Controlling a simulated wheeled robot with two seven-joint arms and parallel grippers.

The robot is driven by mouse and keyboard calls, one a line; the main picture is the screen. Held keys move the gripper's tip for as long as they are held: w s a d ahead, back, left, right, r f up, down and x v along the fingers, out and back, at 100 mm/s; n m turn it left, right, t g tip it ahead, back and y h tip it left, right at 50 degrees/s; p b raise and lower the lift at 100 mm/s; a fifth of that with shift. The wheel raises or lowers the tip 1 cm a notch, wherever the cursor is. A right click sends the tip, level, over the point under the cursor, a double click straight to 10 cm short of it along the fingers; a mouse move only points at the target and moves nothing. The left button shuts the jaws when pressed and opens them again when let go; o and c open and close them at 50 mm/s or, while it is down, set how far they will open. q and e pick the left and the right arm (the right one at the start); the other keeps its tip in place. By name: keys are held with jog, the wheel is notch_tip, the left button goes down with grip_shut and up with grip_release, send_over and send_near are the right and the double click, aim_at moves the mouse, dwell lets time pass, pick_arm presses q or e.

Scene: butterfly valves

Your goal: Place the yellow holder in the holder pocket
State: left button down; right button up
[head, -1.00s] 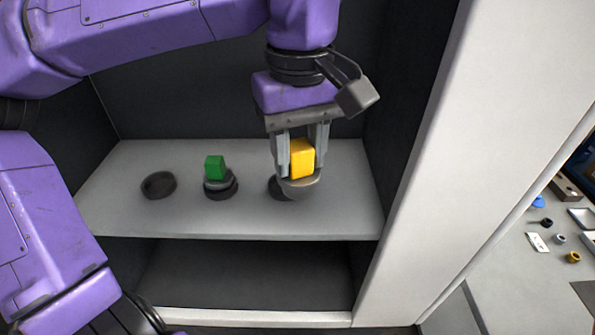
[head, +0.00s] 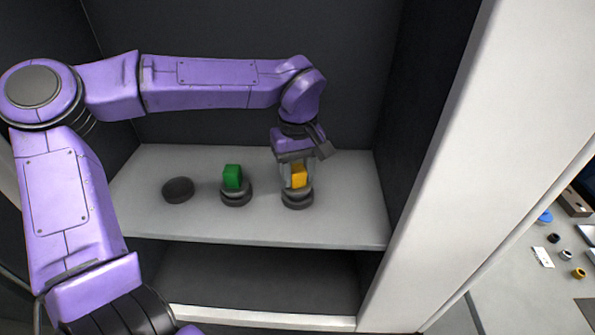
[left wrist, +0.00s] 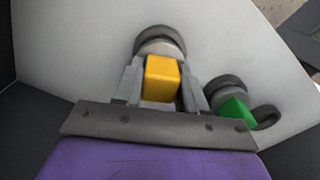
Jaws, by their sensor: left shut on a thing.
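The yellow holder (head: 298,176) has a yellow block top on a grey round base. My left gripper (head: 297,182) is shut on it, with one finger on each side of the yellow block; this also shows in the left wrist view (left wrist: 162,78). The holder stands about upright at the dark round pocket (head: 297,203) on the right of the shelf. Whether its base is fully seated cannot be told. My right gripper is not in view.
A green-topped holder (head: 232,178) sits in the middle pocket of the grey shelf (head: 330,225). An empty dark pocket (head: 178,190) is at the left. The cabinet's side wall (head: 425,180) stands close on the right. Small parts lie on a table at far right.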

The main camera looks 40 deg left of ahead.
pick_arm(q)
jog(key=shift+w+f, duration=0.15)
jog(key=shift+f, duration=0.1)
jog(key=c, duration=0.6)
grip_release()
jog(key=shift+f, duration=0.15)
jog(key=shift+c, duration=0.2)
notch_tip(320, 180, up, 12)
jog(key=shift+r, duration=0.2)
